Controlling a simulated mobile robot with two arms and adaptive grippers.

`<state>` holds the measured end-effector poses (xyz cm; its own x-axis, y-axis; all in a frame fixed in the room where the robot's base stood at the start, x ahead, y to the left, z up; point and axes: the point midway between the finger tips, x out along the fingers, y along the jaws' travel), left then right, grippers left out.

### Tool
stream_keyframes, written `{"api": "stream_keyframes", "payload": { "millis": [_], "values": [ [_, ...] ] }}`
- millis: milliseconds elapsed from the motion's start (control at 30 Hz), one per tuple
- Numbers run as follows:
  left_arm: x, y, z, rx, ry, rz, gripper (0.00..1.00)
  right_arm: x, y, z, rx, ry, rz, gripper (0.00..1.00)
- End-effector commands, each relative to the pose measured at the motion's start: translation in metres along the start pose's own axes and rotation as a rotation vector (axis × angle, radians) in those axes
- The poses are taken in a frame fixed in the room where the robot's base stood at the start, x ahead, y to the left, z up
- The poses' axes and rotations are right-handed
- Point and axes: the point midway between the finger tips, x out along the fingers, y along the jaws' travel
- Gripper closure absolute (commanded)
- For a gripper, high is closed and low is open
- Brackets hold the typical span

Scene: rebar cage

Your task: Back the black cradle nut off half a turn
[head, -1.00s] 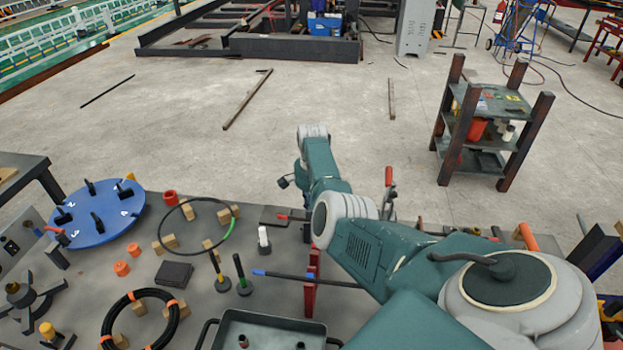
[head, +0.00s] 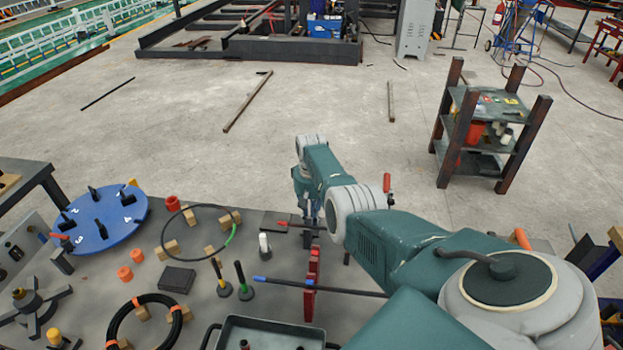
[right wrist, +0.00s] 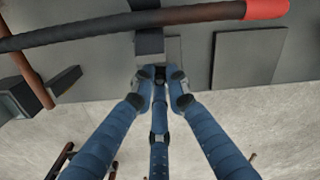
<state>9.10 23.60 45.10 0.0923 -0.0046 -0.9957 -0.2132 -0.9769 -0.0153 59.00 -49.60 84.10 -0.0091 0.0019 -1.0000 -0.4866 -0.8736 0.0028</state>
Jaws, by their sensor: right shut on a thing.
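My right arm reaches in from the right of the head view. Its gripper (head: 308,218) points down at the table's far edge, beside a dark bar with a red tip (head: 282,223), and is mostly hidden by the arm. In the right wrist view three blue fingers (right wrist: 160,92) close together around a small black part (right wrist: 160,74), which looks like the black cradle nut. The fingertips cover most of it, and its turn angle cannot be read. The red-tipped bar (right wrist: 267,9) crosses just beyond the fingertips. My left gripper is in neither view.
The grey table (head: 205,320) holds a blue numbered disc (head: 108,232), a black ring (head: 115,325) on wooden blocks, a thin hoop (head: 165,215) and a tray (head: 270,332). A blue-tipped rod (head: 340,291) and red stand (head: 312,285) are near the gripper. Open floor lies beyond.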

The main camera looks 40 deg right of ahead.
Motion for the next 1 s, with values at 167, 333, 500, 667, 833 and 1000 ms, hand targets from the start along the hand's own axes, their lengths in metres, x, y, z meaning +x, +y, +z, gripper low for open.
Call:
{"api": "stream_keyframes", "payload": {
  "millis": [167,333,500,667,833,1000],
  "values": [
    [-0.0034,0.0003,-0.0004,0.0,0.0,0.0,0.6,-0.0089,0.0033,-0.0099,-0.162,0.027,0.007,1.0],
    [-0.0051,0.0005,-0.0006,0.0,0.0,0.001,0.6,-0.009,0.0022,-0.0101,-0.323,0.028,0.008,1.0],
    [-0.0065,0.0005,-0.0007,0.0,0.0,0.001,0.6,-0.0088,0.0011,-0.0099,-0.485,0.028,0.01,1.0],
    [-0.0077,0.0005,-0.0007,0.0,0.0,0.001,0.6,-0.0085,-0.0002,-0.0092,-0.638,0.027,0.01,1.0],
    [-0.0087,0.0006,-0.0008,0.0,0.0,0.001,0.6,-0.0082,-0.0019,-0.0084,-0.8,0.027,0.011,1.0],
    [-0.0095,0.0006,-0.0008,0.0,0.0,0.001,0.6,-0.0079,-0.0036,-0.0076,-0.962,0.027,0.011,1.0]
  ]
}}
